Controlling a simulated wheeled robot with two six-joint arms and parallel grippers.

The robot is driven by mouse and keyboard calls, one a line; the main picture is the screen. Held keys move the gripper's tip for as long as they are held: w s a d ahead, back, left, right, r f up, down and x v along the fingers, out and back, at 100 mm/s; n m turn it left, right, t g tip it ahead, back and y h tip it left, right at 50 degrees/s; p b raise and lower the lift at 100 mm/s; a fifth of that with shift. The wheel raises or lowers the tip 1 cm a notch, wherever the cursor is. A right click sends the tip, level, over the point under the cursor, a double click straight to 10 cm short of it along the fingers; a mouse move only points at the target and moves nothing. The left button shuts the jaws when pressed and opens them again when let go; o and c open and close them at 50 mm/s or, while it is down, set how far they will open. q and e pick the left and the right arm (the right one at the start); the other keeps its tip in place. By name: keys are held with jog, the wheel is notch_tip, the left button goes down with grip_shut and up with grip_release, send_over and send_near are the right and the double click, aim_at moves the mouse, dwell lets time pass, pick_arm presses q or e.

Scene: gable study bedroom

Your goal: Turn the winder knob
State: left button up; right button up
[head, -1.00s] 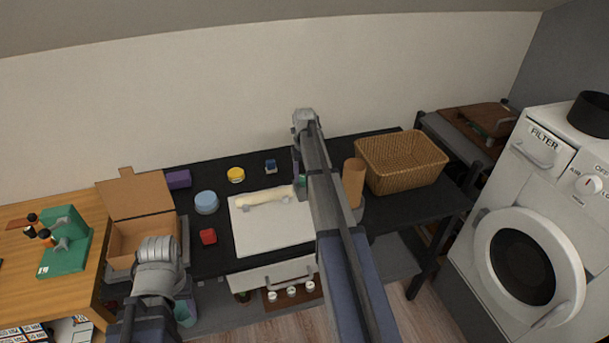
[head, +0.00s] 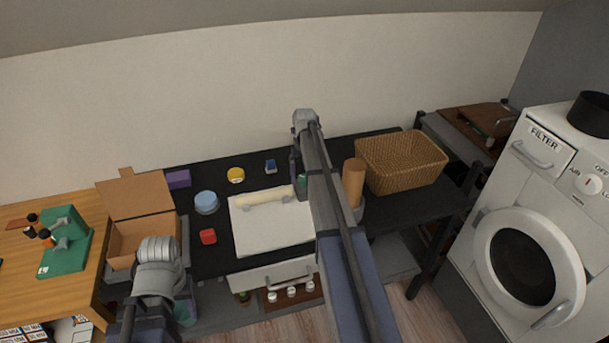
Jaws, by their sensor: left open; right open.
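I cannot tell for sure which part is the winder knob. A green device (head: 62,245) with a flat base, an upright block, grey fittings and an orange-and-black piece stands on the wooden table at the far left. My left gripper (head: 158,252) is at the lower left, in front of the open cardboard box and to the right of the green device, apart from it; its fingers barely show. Nothing is seen held.
The open cardboard box (head: 140,190) stands beside the green device. A blue round tin (head: 206,202), a red block (head: 208,237), a yellow tin (head: 236,175) and a purple box (head: 177,179) lie on the black table. A wicker basket (head: 400,155) and a white washing machine (head: 565,190) are at right.

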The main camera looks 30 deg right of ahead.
aim_at(304, 177)
jog(key=shift+r+p, duration=3.9)
jog(key=shift+r, duration=0.05)
jog(key=shift+f, duration=0.1)
jog(key=s+a+n, duration=0.6)
jog(key=a+n, duration=0.5)
jog(key=a, duration=0.1)
jog(key=s+a+n, duration=0.6)
jog(key=a+n, duration=0.5)
jog(key=a, duration=0.2)
jog(key=s+a+n+h, duration=0.1)
jog(key=s+a+n, duration=1.1)
jog(key=n, duration=0.8)
jog(key=s, duration=0.3)
jog(key=shift+s+a, duration=0.15)
jog(key=shift+a, duration=0.05)
